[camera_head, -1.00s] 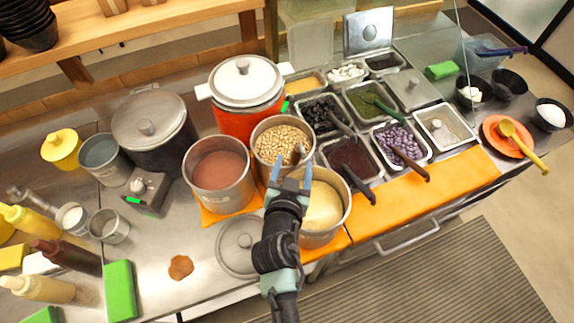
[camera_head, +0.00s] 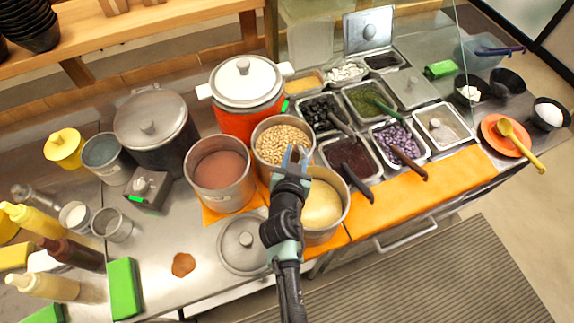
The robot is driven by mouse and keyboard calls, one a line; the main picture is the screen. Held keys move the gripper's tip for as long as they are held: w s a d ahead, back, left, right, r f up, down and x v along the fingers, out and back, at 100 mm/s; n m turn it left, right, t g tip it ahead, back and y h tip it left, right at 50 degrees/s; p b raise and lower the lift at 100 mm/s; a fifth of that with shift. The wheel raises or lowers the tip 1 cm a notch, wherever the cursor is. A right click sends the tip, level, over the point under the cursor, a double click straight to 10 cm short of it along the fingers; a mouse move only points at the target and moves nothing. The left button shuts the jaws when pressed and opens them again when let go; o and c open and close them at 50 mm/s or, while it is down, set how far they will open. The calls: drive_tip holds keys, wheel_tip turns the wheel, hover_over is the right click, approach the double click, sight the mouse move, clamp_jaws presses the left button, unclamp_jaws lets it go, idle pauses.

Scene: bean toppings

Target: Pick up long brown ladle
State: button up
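A pot of pale beans (camera_head: 257,150) stands at the centre of the counter. A short piece of a brown handle (camera_head: 296,151), apparently a ladle's, shows at the pot's right rim; the rest is hidden by my gripper and the beans. My gripper (camera_head: 294,154) is at this rim, with its two light blue fingers on either side of the handle piece. The fingers look close together, but I cannot tell whether they touch the handle. Another brown-handled ladle (camera_head: 410,166) lies in the pan of purple beans to the right, apart from my gripper.
A pot of red-brown paste (camera_head: 220,203) stands to the left, and a pot of yellow paste (camera_head: 343,205) stands close under my arm. A grey lid (camera_head: 232,262) lies at the front. Several topping pans with ladles are at the right. An orange-red pot (camera_head: 241,125) stands behind.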

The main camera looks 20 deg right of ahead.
clamp_jaws()
drive_tip(key=shift+r, duration=5.05)
wheel_tip(320, 180, up, 9)
drive_tip(key=w+p, duration=0.2)
drive_tip(key=p, duration=0.3)
drive_tip(key=shift+f+p, duration=0.2)
drive_tip(key=shift+p, duration=0.2)
